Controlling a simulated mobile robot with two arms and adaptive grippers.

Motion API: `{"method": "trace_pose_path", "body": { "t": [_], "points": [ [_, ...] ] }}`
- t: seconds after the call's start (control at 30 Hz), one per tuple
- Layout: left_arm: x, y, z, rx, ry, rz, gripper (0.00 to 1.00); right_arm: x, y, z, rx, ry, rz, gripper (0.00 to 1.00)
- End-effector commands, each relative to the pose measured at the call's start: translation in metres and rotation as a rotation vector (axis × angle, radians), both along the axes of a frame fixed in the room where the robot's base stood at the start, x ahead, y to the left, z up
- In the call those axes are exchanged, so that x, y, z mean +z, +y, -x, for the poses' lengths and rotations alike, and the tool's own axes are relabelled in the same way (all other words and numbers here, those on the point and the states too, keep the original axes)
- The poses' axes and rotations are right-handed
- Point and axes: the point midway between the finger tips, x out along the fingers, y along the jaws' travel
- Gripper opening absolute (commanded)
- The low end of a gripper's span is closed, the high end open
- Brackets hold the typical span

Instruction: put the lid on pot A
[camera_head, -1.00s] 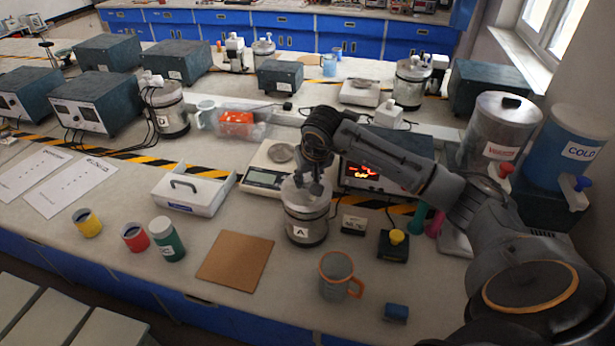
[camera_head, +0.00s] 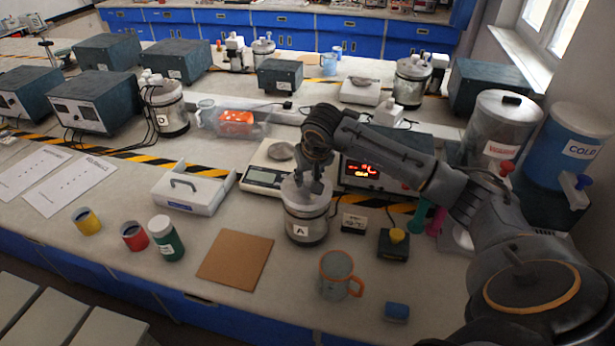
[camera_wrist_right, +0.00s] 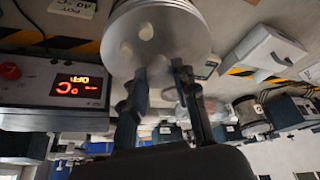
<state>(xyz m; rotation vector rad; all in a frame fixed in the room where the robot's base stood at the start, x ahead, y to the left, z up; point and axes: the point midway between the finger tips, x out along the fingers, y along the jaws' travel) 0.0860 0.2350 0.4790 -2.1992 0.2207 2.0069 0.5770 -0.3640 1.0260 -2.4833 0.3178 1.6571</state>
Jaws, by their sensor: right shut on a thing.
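Pot A (camera_head: 306,228) is a metal pot with a dark base band and a white "A" label, upright on the bench right of centre. The lid (camera_head: 294,192) is a pale grey disc at the top of the pot; it also fills the top of the right wrist view (camera_wrist_right: 185,40). My right gripper (camera_head: 310,188) points down over the pot's top and is shut on the lid. Its two fingers (camera_wrist_right: 165,85) reach the disc in the wrist view. Its grip point is partly hidden, and I cannot tell whether the lid is fully seated. My left gripper is not in view.
Behind the pot are a scale (camera_head: 264,177) and a heater box with a red display (camera_head: 378,175). A small dark block (camera_head: 354,223), a yellow-button box (camera_head: 393,245) and a grey mug (camera_head: 336,275) stand close by. A brown board (camera_head: 235,260) lies left; bare bench surrounds it.

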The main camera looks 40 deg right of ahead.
Motion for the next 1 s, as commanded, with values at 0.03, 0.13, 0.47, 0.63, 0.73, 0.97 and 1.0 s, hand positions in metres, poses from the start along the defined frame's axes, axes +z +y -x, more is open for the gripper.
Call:
{"method": "trace_pose_path", "body": {
  "t": [0.03, 0.13, 0.47, 0.63, 0.73, 0.97, 1.0],
  "points": [
    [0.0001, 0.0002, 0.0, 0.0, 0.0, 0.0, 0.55, 0.0007, 0.0, -0.0004, 0.0, -0.001, 0.0, 0.0],
    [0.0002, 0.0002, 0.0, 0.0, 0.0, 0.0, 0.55, 0.0007, 0.0, -0.0003, 0.0, -0.001, 0.0, 0.0],
    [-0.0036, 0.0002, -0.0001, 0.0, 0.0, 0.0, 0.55, -0.0011, -0.0001, -0.0004, 0.0, -0.002, 0.001, 0.0],
    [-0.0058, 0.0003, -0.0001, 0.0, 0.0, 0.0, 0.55, -0.0021, 0.0001, -0.0003, 0.0, -0.002, 0.001, 0.0],
    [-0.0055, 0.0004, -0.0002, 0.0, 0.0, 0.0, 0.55, -0.0017, 0.0002, -0.0002, 0.0, -0.001, 0.0, 0.0],
    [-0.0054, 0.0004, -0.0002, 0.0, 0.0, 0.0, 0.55, -0.0015, 0.0001, -0.0002, 0.0, -0.001, 0.0, 0.0],
    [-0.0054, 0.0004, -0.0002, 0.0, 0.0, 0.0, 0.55, -0.0015, 0.0001, -0.0002, 0.0, -0.001, 0.0, 0.0]
  ]
}}
